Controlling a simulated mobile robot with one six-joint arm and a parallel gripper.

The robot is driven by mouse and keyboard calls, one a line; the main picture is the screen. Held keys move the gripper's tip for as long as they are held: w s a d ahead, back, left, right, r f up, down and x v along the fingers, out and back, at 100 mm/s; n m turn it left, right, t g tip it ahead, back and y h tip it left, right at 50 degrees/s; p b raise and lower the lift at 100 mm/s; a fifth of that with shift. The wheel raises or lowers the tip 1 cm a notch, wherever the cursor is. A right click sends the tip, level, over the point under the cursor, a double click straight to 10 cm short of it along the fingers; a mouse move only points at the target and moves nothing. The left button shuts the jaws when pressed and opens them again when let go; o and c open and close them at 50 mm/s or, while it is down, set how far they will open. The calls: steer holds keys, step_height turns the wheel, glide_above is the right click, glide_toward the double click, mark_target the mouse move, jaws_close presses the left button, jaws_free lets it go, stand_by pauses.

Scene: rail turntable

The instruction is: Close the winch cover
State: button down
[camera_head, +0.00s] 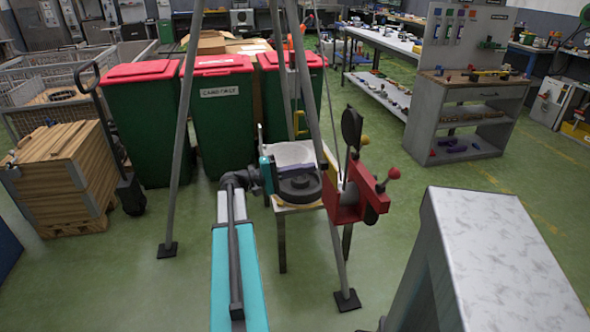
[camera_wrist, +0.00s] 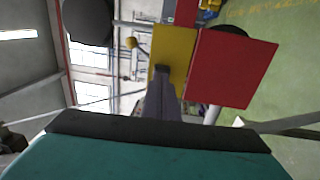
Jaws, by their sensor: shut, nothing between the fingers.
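The winch (camera_head: 345,205) is a red housing mounted on a leg of the grey tripod, with a red ball knob (camera_head: 393,173) on its right. A dark oval plate, which looks like the winch cover (camera_head: 352,128), stands upright above the housing, so it is raised. In the wrist view a dark rounded plate (camera_wrist: 88,20) shows at upper left, with a red panel (camera_wrist: 232,68) and a yellow panel (camera_wrist: 175,52) ahead. My gripper (camera_wrist: 162,75) is shut and empty, pointing toward the yellow panel. I cannot tell whether it touches anything. In the head view my wrist hides the fingers.
Tripod legs (camera_head: 181,130) stand on both sides of my arm. Green bins with red lids (camera_head: 222,110) and a wooden crate (camera_head: 62,170) are behind and left. A grey-white surface (camera_head: 490,250) is near right. Green floor is open between it and the back benches.

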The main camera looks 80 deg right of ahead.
steer(key=shift+s+d, duration=0.3)
steer(key=shift+s, duration=0.25)
